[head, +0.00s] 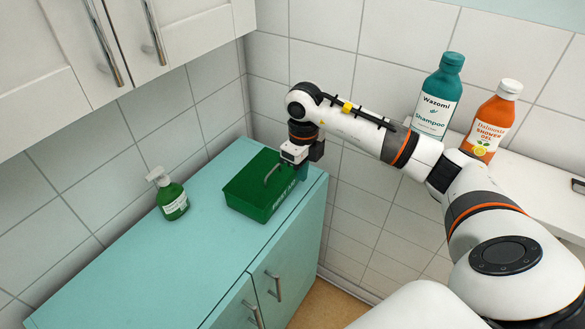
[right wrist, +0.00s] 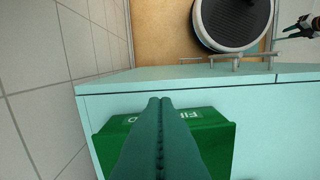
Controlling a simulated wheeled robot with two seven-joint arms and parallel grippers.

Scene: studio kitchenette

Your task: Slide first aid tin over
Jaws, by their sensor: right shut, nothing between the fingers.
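The first aid tin (head: 254,200) is a green box with a handle on its lid and white lettering on its front. It sits near the right end of the teal cabinet top. My right gripper (head: 303,172) is at the tin's right side, fingers pointing down. In the right wrist view the closed teal fingers (right wrist: 160,102) overlap the tin (right wrist: 218,140) and hide part of its lettering. They hold nothing. I cannot tell whether they touch the tin. What looks like my left gripper (right wrist: 291,29) is small at the top right of the right wrist view.
A green pump bottle (head: 173,200) stands left of the tin, with clear cabinet top (head: 130,255) between and in front. Tiled walls close off the back. A teal shampoo bottle (head: 437,98) and an orange shower gel bottle (head: 492,122) stand on a white ledge (head: 535,185) behind my arm.

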